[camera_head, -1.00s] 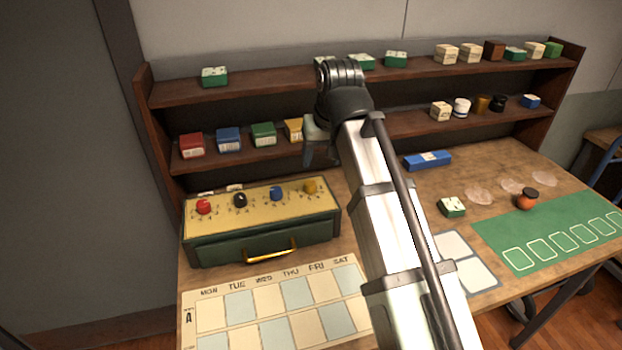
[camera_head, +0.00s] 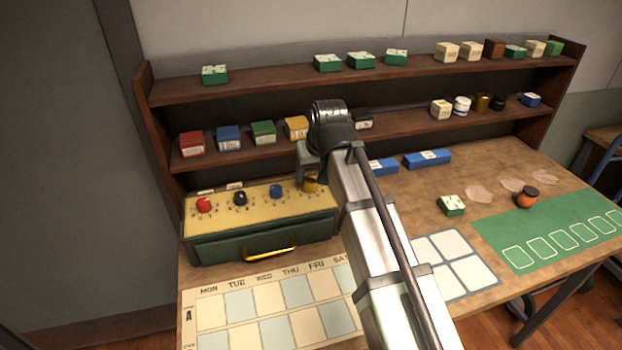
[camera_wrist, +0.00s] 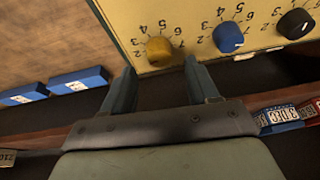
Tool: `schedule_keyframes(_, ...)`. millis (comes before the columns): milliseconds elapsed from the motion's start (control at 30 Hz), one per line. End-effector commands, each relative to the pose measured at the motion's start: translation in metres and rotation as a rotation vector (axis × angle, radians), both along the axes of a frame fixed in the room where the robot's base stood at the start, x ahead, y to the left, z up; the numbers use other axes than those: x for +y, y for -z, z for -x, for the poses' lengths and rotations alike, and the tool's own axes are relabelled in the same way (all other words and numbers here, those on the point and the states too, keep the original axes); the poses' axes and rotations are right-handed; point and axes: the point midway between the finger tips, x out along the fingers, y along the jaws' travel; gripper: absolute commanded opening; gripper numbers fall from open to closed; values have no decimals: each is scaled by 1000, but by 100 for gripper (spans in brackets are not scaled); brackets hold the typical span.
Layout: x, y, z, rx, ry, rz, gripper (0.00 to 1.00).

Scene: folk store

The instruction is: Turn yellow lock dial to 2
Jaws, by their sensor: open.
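The yellow dial (camera_head: 310,185) is at the right end of the yellow panel (camera_head: 222,212) on top of the green lock box (camera_head: 225,245). In the wrist view the yellow dial (camera_wrist: 158,50) sits ahead of my gripper (camera_wrist: 160,80), between the lines of its two fingers. The fingers are apart with nothing held. Whether they flank the dial or stay above it is hard to tell. Printed numbers surround the dial; its pointer setting is not clear. In the head view my gripper (camera_head: 308,178) is close by the dial, its fingertips mostly hidden.
Blue (camera_head: 276,191), black (camera_head: 240,198) and red (camera_head: 204,206) dials line the same panel. The shelf (camera_head: 260,150) with small boxes stands behind. Blue boxes (camera_head: 428,159) lie to the right. A calendar sheet (camera_head: 270,310) lies in front.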

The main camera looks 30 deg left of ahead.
Motion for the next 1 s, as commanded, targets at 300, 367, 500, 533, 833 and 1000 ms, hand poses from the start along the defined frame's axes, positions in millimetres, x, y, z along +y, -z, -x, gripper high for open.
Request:
schedule_keyframes(300,9,28,-8,0,0,0,59)
schedule_keyframes(367,10,31,-8,0,0,0,59)
schedule_keyframes(500,11,34,-9,0,0,0,59)
schedule_keyframes(533,11,34,-9,0,0,0,59)
schedule_keyframes(833,11,34,-9,0,0,0,52)
schedule_keyframes(1000,11,34,-9,0,0,0,36)
